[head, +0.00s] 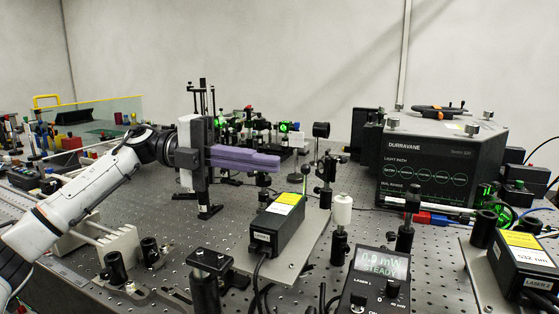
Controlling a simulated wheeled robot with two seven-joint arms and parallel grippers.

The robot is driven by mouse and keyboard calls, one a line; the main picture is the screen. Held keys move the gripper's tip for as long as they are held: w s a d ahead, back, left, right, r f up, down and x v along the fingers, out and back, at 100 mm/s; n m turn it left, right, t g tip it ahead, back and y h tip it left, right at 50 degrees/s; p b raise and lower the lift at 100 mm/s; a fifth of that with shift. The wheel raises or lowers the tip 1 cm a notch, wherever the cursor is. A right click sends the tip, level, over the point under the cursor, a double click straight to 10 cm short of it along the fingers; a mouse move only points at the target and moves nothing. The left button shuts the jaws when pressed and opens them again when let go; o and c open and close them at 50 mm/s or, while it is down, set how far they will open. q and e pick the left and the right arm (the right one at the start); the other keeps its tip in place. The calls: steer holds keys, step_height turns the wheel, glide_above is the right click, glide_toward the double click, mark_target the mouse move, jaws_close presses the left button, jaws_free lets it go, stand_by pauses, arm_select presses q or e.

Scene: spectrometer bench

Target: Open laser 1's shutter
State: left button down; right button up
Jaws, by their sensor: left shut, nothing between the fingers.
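Laser 1 (278,226) is a black box with a yellow and white label on top, on a light plate at the middle of the bench. My right gripper is not in view.
Laser 2 (526,262) is at the right edge. A black Durravane spectrometer (440,165) stands at the back right. A white-topped post (342,211) and several optics posts crowd around laser 1.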

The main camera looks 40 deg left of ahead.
arm_select(q)
steer(key=shift+x, duration=1.7)
steer(key=shift+p, duration=0.35)
